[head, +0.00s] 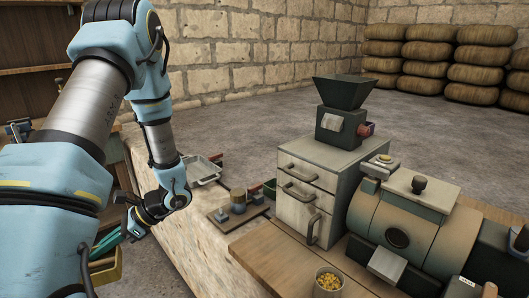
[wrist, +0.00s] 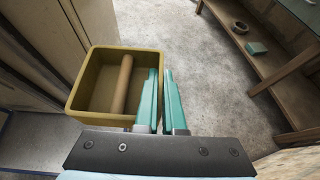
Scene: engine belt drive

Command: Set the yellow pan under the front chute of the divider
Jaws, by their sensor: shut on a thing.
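The yellow pan (wrist: 103,119) is an open, square-sided box with a tan rod or bar lying across its inside. It also shows below my gripper in the head view (head: 106,272). My gripper (wrist: 161,85) has green fingers, one inside and one outside the pan's right wall, shut on that wall; it also shows in the head view (head: 104,244). A dark green machine with a hopper on top, which looks like the divider (head: 342,112), stands on a grey drawer cabinet. A pale sloped part, possibly a chute (head: 331,123), is on its front, and a red part on its right side.
The drawer cabinet (head: 312,180) stands on a wooden bench beside a large tan drum machine (head: 398,228). A cup of yellow grains (head: 328,281) is at the bench front. A metal tray (head: 203,169) and small weights sit left of the cabinet. Open floor lies behind.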

